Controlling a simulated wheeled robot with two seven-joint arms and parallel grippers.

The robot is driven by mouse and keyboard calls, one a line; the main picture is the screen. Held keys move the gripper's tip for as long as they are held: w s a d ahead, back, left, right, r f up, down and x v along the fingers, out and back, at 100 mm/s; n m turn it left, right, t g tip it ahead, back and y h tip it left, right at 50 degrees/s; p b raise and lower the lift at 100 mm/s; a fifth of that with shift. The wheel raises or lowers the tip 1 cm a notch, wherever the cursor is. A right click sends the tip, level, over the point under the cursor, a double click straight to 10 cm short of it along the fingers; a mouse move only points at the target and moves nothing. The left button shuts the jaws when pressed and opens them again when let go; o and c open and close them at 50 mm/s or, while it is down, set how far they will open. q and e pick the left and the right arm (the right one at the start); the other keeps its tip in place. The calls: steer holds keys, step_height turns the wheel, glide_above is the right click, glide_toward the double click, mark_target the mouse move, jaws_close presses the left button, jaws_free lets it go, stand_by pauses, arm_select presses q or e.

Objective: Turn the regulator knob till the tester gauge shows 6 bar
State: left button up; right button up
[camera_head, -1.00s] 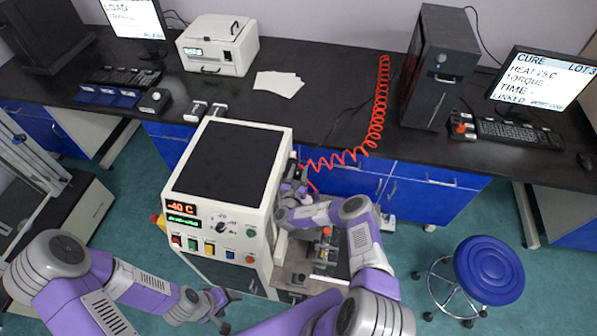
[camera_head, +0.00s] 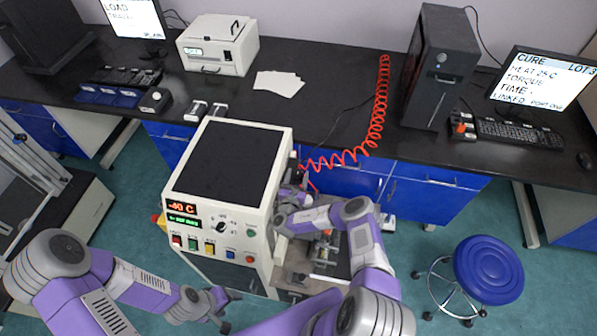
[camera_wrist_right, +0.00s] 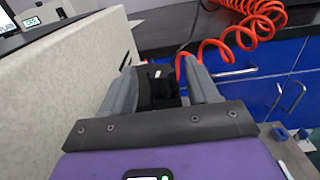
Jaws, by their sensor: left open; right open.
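The tester (camera_head: 230,165) is a cream cabinet with a black top and a front control panel. In the right wrist view, a black block-like part (camera_wrist_right: 157,92) is beside the tester's side wall, between the fingers of my right gripper (camera_wrist_right: 162,78). Contact cannot be told; this may be the regulator, but its knob is not clearly visible. In the head view my right gripper (camera_head: 296,180) is at the tester's right side, partly hidden by its own wrist. My left gripper (camera_head: 222,302) is open and empty in front of the tester. I cannot read any pressure gauge.
A red coiled hose (camera_head: 376,120) runs from the bench (camera_head: 330,95) down to the tester's right side. A blue stool (camera_head: 488,268) stands at right. The panel's red display (camera_head: 182,207) reads -40 C.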

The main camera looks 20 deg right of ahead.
mark_target(298, 175)
steer(key=v, duration=0.5)
stand_by(1.2)
